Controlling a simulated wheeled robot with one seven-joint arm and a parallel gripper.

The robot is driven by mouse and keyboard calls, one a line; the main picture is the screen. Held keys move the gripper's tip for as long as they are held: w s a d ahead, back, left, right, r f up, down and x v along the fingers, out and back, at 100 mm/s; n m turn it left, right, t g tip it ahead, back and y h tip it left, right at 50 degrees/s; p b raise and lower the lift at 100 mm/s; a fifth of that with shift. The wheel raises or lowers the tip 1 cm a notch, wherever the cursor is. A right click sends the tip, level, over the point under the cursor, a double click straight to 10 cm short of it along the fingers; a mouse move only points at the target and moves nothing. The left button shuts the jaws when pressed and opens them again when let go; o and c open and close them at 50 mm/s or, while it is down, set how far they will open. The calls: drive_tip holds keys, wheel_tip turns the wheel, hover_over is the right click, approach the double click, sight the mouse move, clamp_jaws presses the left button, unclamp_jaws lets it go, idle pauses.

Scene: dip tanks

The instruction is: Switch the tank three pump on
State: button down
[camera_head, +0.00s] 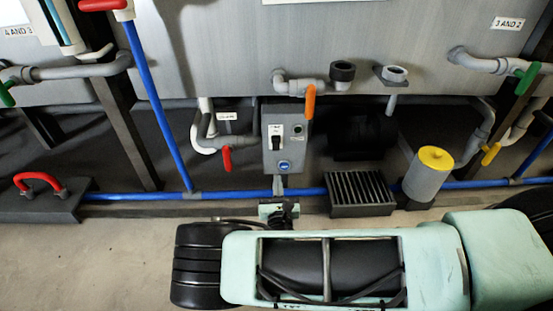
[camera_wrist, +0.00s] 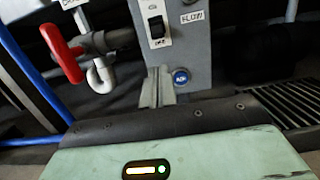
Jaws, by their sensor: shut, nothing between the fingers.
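A grey control box (camera_head: 287,135) stands in front of the tank, between the "4 AND 3" and "3 AND 2" labels. Its front has a black switch (camera_head: 276,138) on a white plate and a round blue badge (camera_head: 284,166) near the bottom. In the wrist view the switch (camera_wrist: 157,27) is at the upper middle; I cannot tell its position. The badge (camera_wrist: 181,77) is below and right of it. My gripper (camera_head: 278,184) is shut and empty, low at the front of the box. Its fingertips (camera_wrist: 158,82) appear below the switch, left of the badge.
A red-handled valve (camera_head: 226,158) is left of the box, and an orange-handled valve (camera_head: 310,102) above its right. A blue pipe (camera_head: 130,196) runs low behind. A black grate (camera_head: 361,193) and a yellow-topped cylinder (camera_head: 427,174) are to the right.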

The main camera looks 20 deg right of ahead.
sight(276, 146)
drive_tip(key=b+x, duration=0.5)
drive_tip(key=x, duration=0.5)
drive_tip(key=shift+r, duration=0.1)
idle(0.5)
drive_tip(key=shift+s+g+p, duration=0.1)
drive_tip(key=shift+g+p, duration=0.2)
drive_tip(key=shift+p, duration=0.45)
